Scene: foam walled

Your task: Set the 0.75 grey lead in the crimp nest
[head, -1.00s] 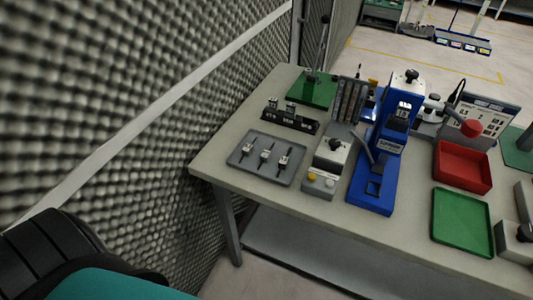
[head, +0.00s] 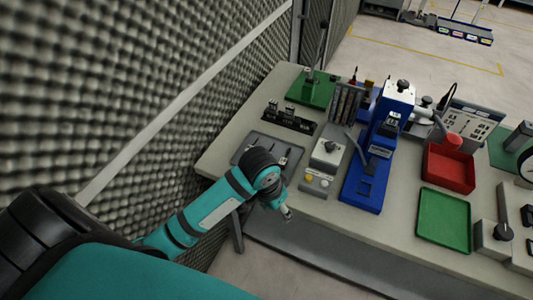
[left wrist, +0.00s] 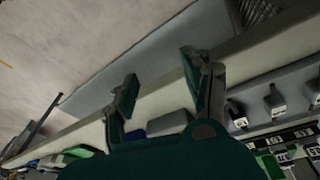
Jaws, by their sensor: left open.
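The grey lead tray (head: 297,150) lies near the table's left end, partly hidden behind my left arm in the head view. The blue press (head: 362,192) stands right of the tray; I cannot make out the crimp nest clearly. My left gripper (head: 287,213) is off the table's front edge, apart from the tray. Its fingers (left wrist: 158,88) are spread and empty.
A grey box with buttons (head: 325,160) stands between tray and press. A black rack (head: 290,121) and a green base with a post (head: 312,90) are behind the tray. Red (head: 448,168) and green (head: 443,220) trays lie to the right. A foam wall (head: 120,90) bounds the left.

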